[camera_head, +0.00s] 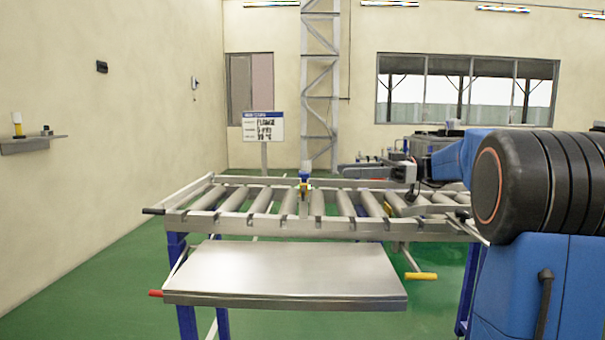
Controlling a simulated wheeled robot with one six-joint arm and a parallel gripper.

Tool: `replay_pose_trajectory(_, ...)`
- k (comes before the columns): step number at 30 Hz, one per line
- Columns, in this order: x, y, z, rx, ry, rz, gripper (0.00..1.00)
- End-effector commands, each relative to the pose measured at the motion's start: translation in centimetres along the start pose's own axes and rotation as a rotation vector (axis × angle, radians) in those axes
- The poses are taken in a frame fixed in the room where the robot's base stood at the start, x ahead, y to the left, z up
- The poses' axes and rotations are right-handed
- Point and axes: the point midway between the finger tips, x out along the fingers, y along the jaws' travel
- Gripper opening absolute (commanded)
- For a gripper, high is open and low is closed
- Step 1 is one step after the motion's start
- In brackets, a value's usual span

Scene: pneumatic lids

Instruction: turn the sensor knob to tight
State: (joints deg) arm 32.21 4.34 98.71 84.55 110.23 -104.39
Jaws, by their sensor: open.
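A small device with blue, yellow and green parts (305,183) stands upright on the middle of the roller conveyor (190,222). It may be the sensor, but it is too small for me to make out its knob or the knob's setting. My gripper (350,171) reaches in from the right over the far side of the conveyor, to the right of the device and apart from it. It is open, and I see nothing held in it. Its fingers are small and hard to separate from the background.
A bare metal shelf (280,272) sits in front of and below the conveyor. A red handle (155,293), a black handle (153,211) and a yellow handle (420,276) stick out. A sign (264,127) stands behind. A wall ledge (30,144) holds small items. Green floor is clear at left.

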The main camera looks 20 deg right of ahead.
Motion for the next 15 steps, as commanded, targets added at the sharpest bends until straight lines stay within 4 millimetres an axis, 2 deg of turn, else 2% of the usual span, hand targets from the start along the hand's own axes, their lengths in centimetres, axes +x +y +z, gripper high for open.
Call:
replay_pose_trajectory(4, -0.1, 0.1, 0.3, 0.000, 0.008, -0.046, 0.41)
replay_pose_trajectory(8, 0.6, 0.0, 0.2, -0.001, 0.009, -0.053, 0.41)
replay_pose_trajectory(15, 4.2, -0.2, 0.2, -0.001, 0.009, -0.053, 0.41)
